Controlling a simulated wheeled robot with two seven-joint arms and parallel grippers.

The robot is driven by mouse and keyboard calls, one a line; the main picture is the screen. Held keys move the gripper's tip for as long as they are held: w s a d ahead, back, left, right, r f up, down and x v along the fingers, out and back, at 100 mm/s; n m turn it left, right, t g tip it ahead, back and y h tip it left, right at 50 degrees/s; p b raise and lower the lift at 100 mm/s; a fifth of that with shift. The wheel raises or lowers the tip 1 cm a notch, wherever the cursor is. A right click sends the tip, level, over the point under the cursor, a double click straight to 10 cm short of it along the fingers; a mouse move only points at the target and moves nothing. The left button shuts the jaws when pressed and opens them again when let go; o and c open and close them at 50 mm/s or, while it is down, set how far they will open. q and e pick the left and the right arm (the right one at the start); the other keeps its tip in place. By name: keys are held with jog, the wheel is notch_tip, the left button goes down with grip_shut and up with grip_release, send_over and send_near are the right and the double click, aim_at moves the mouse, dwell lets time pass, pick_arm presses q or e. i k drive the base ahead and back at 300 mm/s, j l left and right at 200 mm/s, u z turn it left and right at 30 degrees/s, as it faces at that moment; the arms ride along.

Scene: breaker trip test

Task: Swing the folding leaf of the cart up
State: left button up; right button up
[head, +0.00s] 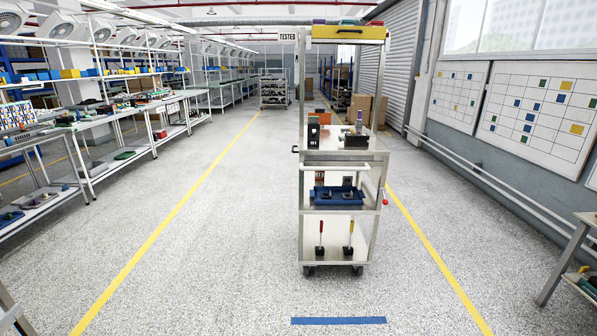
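The grey metal cart (304,225) stands upright on wheels in the middle of the aisle, some way ahead of me. Its main top (345,156) carries a black device and smaller items. No leaf stands out level beside this top. A narrow edge with a small red part (385,200) shows on the cart's right side; I cannot tell whether it is the folding leaf hanging down. A small black handle (295,150) juts out on the left side. Neither of my grippers is in view.
A blue floor strip (338,321) lies in front of the cart, and the floor around it is clear. Workbenches (120,160) line the left; a bench (572,255) stands at the near right. The cart's lower shelves hold a blue tray (339,195) and two red-and-yellow-handled tools.

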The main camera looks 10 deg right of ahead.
aim_at(373, 174)
jog(key=i+l, duration=0.15)
jog(key=l, duration=0.4)
jog(key=i+l, duration=0.15)
jog(key=l, duration=0.45)
jog(key=i+l+u, duration=0.1)
jog(key=l, duration=0.45)
jog(key=i+l, duration=0.2)
jog(key=l, duration=0.4)
jog(key=i+l, duration=0.15)
jog(key=l, duration=0.4)
jog(key=i+l+u, duration=0.1)
jog(key=l, duration=0.5)
jog(key=i+l, duration=0.15)
jog(key=l, duration=0.45)
jog(key=i+l, duration=0.15)
jog(key=l, duration=0.4)
jog(key=u, duration=0.05)
